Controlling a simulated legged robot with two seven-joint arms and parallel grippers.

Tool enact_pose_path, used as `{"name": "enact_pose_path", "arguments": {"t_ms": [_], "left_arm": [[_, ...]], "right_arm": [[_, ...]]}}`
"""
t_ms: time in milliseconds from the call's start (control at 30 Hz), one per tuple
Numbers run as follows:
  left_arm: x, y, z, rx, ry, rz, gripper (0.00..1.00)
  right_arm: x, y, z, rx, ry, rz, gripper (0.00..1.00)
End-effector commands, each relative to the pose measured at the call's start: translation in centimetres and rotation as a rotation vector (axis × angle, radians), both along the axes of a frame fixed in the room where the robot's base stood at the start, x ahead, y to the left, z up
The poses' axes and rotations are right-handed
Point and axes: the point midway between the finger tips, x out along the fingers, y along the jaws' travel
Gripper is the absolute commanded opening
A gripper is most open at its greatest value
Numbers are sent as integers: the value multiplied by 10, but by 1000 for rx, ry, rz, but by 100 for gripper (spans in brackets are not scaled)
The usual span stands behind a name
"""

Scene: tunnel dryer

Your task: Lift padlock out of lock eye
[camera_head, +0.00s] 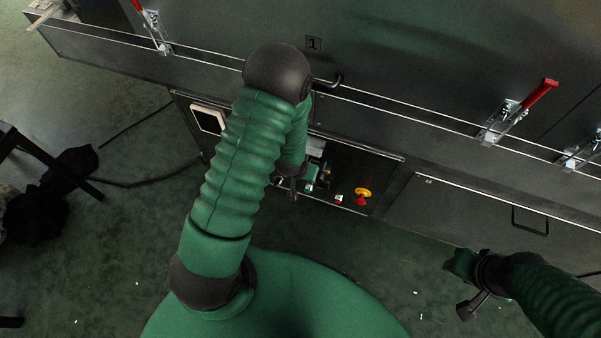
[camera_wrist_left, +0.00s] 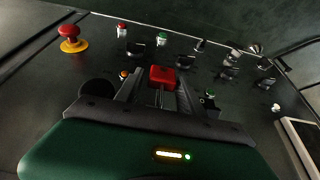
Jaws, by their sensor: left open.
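A small red padlock (camera_wrist_left: 162,76) shows in the left wrist view, in front of the dark control panel. My left gripper (camera_wrist_left: 159,88) is open, with one finger on each side of the padlock; I cannot tell whether either finger touches it. The lock eye is not clearly visible behind the padlock and fingers. In the head view my left gripper (camera_head: 298,185) is at the control panel, partly hidden by my own arm, and I cannot make out the padlock there. My right gripper (camera_head: 466,290) hangs over the floor at the lower right, away from the panel.
A red emergency stop on a yellow base (camera_wrist_left: 70,42) sits on the panel, also in the head view (camera_head: 362,196). Several switches and a green button (camera_wrist_left: 162,38) surround the padlock. Red-handled clamps (camera_head: 515,115) line the dryer above. Open floor lies below the panel.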

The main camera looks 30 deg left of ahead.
Motion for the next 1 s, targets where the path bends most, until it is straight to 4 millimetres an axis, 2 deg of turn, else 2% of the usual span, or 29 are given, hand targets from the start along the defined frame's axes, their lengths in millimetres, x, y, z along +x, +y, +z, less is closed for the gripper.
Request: {"name": "enact_pose_path", "arguments": {"t_ms": [267, 633, 667, 700, 900, 1000], "left_arm": [[1, 0, -3, 0, 0, 0, 45], [1, 0, -3, 0, 0, 0, 0], [1, 0, -3, 0, 0, 0, 0], [1, 0, -3, 0, 0, 0, 33], [1, 0, -3, 0, 0, 0, 7], [1, 0, -2, 0, 0, 0, 5]], "right_arm": [[0, 0, -1, 0, 0, 0, 36], [0, 0, -1, 0, 0, 0, 36], [0, 0, -1, 0, 0, 0, 36], [0, 0, -1, 0, 0, 0, 36], [0, 0, -1, 0, 0, 0, 36], [0, 0, -1, 0, 0, 0, 36]]}}
